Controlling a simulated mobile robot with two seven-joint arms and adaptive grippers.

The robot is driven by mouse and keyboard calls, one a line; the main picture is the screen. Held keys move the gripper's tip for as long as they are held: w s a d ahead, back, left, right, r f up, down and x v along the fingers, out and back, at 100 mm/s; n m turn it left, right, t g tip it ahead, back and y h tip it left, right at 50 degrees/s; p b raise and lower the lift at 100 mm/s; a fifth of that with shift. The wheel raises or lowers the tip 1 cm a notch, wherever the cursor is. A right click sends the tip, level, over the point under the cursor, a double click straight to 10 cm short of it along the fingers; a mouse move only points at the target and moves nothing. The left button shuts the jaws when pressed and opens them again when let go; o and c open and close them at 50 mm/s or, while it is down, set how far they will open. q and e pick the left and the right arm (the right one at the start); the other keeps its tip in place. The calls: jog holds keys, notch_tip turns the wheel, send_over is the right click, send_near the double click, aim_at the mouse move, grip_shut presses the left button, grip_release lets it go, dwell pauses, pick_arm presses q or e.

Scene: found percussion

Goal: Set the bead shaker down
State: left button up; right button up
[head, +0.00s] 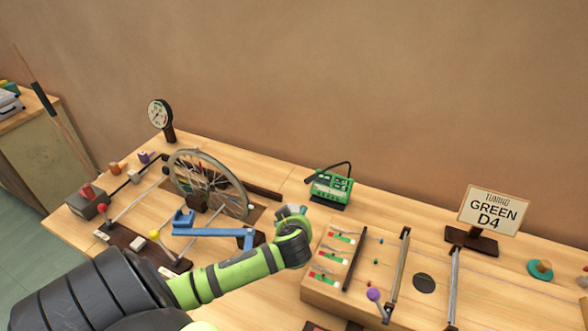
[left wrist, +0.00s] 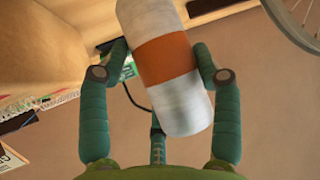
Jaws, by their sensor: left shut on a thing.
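The bead shaker (left wrist: 167,55), a white cylinder with an orange band, fills the middle of the left wrist view. It is tilted, and its top end is cut off by the frame edge. My left gripper (left wrist: 160,62) is shut on it, with green fingers on both sides. In the head view my left gripper (head: 292,214) is over the workbench (head: 284,284), between the spoked wheel and the stringed board. The shaker is mostly hidden by the gripper there. My right gripper is not in view.
A spoked wheel (head: 240,190) and a blue bracket (head: 213,232) are left of the gripper. A green device (head: 329,188) with a black cable stands behind. A stringed wooden board (head: 440,300) lies right, with a "GREEN D4" sign (head: 493,210) beyond. Bare wood shows below the gripper.

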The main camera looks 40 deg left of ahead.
pick_arm(q)
jog(key=shift+s+f, duration=0.15)
jog(key=shift+f, duration=2.15)
jog(key=o, duration=1.3)
jog(key=shift+r, duration=0.1)
jog(key=shift+o, duration=0.2)
jog(key=shift+r+p, duration=0.25)
jog(key=shift+p, duration=0.05)
jog(key=shift+s+d, duration=0.2)
jog(key=b+v, duration=0.1)
jog(key=v, duration=1)
jog(key=shift+r, duration=0.25)
jog(key=shift+s, duration=0.1)
